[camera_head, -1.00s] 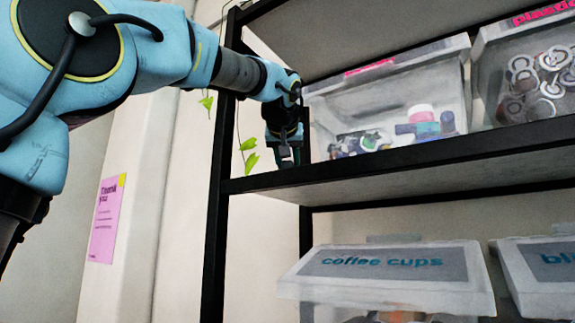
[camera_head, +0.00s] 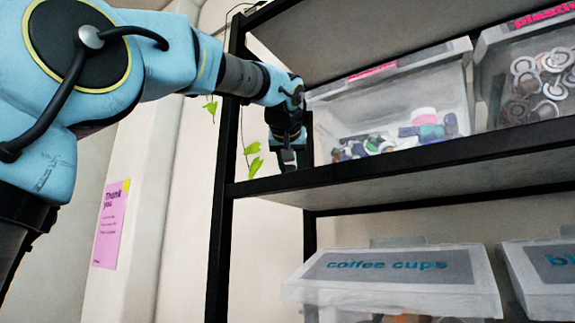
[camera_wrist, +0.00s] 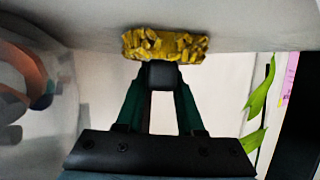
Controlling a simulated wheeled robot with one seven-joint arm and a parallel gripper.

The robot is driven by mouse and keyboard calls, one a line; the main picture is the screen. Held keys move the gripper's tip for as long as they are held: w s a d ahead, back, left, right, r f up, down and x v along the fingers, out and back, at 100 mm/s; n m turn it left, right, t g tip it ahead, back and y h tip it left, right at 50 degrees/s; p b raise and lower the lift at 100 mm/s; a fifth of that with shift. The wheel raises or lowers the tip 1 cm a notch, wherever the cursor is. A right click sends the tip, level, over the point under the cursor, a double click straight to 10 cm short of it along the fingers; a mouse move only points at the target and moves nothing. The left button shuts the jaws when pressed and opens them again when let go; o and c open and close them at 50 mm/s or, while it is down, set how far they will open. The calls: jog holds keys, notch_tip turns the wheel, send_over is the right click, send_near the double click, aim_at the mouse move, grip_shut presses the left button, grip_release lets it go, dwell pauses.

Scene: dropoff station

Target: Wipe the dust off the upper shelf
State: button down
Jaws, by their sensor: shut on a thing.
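My gripper (camera_head: 287,160) reaches down at the left end of the upper shelf (camera_head: 400,160), beside a clear bin. In the wrist view, my gripper (camera_wrist: 160,75) is shut on a yellow, ragged-edged wiping thing (camera_wrist: 165,45), perhaps a sponge or duster. The yellow thing lies against the pale shelf surface (camera_wrist: 240,25) at the top of that view, and seems to touch it. In the head view the shelf's front edge hides the fingertips and the yellow thing. I cannot make out dust on the shelf.
Clear bins of small items (camera_head: 395,110) and flat rings (camera_head: 535,85) fill the upper shelf to the right. A black post (camera_head: 222,230) and a hanging plant (camera_head: 252,160) are close on the left. A "coffee cups" bin (camera_head: 390,290) is below.

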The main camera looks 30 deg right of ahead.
jog(key=shift+w+d, duration=0.15)
jog(key=shift+d, duration=0.1)
jog(key=shift+s+a+r+b, duration=0.1)
jog(key=shift+s+a+b, duration=0.25)
jog(key=shift+a, duration=0.3)
jog(key=shift+s+a+b, duration=0.35)
jog(key=shift+a, duration=0.25)
jog(key=shift+w+d+p, duration=0.25)
jog(key=shift+w+d, duration=0.1)
jog(key=shift+d, duration=0.3)
jog(key=shift+w+d+p, duration=0.2)
jog(key=shift+w+d, duration=0.15)
jog(key=shift+d, duration=0.25)
jog(key=shift+s+a+f+b, duration=0.15)
jog(key=shift+s+a+b, duration=0.25)
jog(key=shift+a, duration=0.25)
jog(key=shift+s+a+f+b, duration=0.1)
jog(key=shift+s+a+b, duration=0.2)
jog(key=shift+a+b, duration=0.25)
jog(key=shift+a, duration=0.1)
jog(key=shift+w+d+r+p, duration=0.1)
jog(key=shift+w+d+p, duration=0.3)
jog(key=shift+d, duration=0.25)
jog(key=shift+w+d+p, duration=0.3)
jog(key=shift+d+p, duration=0.15)
jog(key=shift+d, duration=0.2)
jog(key=shift+s+a+r+b, duration=0.15)
jog(key=shift+s+a+b, duration=0.2)
jog(key=shift+a, duration=0.35)
